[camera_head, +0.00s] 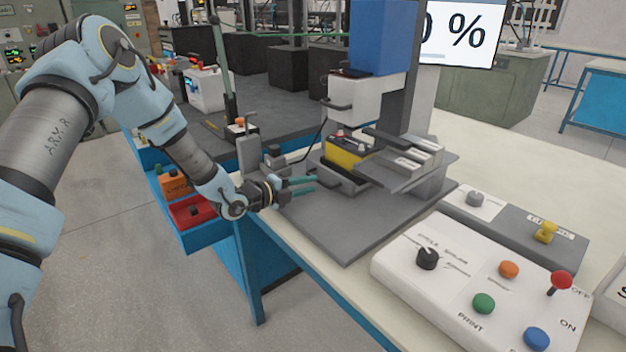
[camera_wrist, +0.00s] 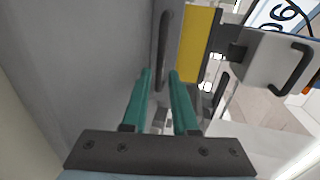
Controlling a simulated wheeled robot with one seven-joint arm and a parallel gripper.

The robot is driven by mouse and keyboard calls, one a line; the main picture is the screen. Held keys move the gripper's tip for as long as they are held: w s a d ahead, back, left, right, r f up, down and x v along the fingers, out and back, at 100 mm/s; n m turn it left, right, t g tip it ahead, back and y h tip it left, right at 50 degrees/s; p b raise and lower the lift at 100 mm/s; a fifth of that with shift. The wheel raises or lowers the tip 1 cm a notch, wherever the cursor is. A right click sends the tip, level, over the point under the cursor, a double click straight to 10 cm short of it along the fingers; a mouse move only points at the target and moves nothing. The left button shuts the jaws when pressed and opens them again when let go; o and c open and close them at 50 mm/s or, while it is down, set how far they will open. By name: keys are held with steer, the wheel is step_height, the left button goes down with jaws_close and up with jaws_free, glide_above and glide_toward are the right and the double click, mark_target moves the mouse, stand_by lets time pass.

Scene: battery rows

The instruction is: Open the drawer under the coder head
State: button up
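The coder head is a white block (camera_head: 354,101) with a dark handle, under a blue housing on a grey column. Below it sits a yellow block (camera_head: 343,153) with a dark top, in a grey drawer-like holder (camera_head: 340,180). In the wrist view a dark curved bar handle (camera_wrist: 164,45) stands on a grey face beside the yellow block (camera_wrist: 196,45). My gripper (camera_head: 314,184) reaches in from the left, at the front of the holder. Its green fingers (camera_wrist: 159,76) are apart, with the handle's lower part between or just beyond their tips; contact cannot be told.
A grey base plate (camera_head: 347,236) lies under the machine. A grey tray (camera_head: 410,165) juts out at its right. A white control panel (camera_head: 460,285) stands at front right. A lever stand (camera_head: 248,160) is behind my gripper. A red bin (camera_head: 192,212) hangs left of the table.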

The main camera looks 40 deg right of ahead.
steer(key=shift+x, duration=1.25)
jaws_close()
stand_by(0.5)
